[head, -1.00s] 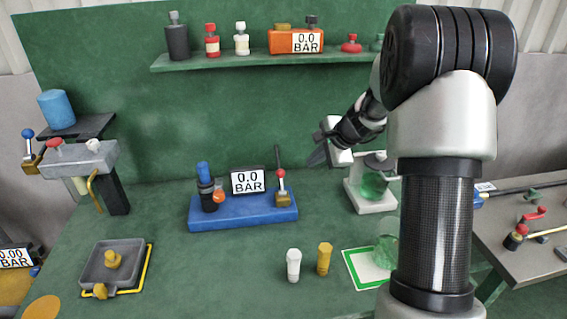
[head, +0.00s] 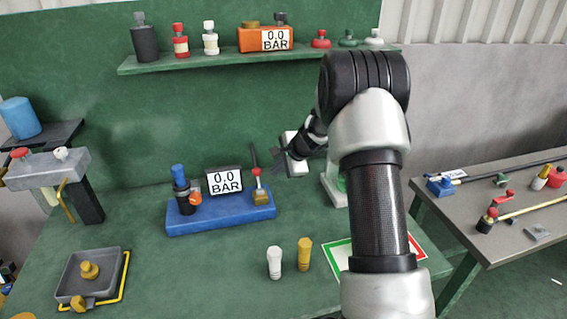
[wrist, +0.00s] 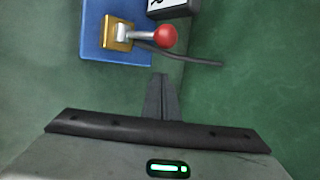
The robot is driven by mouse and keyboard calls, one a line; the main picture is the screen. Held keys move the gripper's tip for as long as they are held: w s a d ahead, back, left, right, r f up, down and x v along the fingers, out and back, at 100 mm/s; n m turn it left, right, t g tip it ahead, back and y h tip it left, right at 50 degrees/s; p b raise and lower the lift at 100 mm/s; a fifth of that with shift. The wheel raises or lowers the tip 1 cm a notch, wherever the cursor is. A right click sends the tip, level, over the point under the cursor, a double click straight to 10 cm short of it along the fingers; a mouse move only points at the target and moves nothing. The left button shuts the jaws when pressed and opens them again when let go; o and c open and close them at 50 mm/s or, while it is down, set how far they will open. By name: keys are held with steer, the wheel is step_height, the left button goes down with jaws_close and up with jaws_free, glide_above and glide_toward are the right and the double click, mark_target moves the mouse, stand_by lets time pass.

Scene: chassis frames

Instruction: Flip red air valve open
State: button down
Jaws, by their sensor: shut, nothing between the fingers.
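A brass valve (head: 260,196) with a silver lever and a red ball knob (head: 256,172) sits at the right end of a blue base (head: 215,222). In the wrist view, the brass block (wrist: 118,34) is at the top and the red knob (wrist: 166,36) points right. My gripper (head: 280,171) is just right of the knob in the head view. In the wrist view, my gripper's fingers (wrist: 161,80) are together and empty, below the knob with a gap. Red-handled fittings (head: 487,217) also lie on the right table; which one the task means is unclear.
The blue base also carries a 0.0 BAR display (head: 226,181) and a blue-capped black part (head: 181,188). A white peg (head: 275,262) and a yellow peg (head: 304,254) stand in front. A shelf (head: 205,62) with several parts runs above.

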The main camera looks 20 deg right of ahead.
mark_target(258, 177)
steer(key=shift+s+a+r+p, duration=0.2)
steer(key=shift+a+r, duration=0.1)
steer(key=shift+a, duration=0.25)
steer(key=shift+s+a+r+p, duration=0.1)
steer(key=shift+s+a+r, duration=0.2)
steer(key=shift+a, duration=0.25)
steer(key=shift+s+a+r+p, duration=0.15)
steer(key=shift+a+r, duration=0.15)
steer(key=shift+a, duration=0.25)
steer(key=shift+f+b, duration=0.15)
steer(key=shift+b, duration=0.6)
steer(key=shift+s+b, duration=0.15)
steer(key=shift+b, duration=0.15)
steer(key=shift+s+r+b, duration=0.2)
steer(key=shift+r+b, duration=0.05)
steer(key=shift+b, duration=1.15)
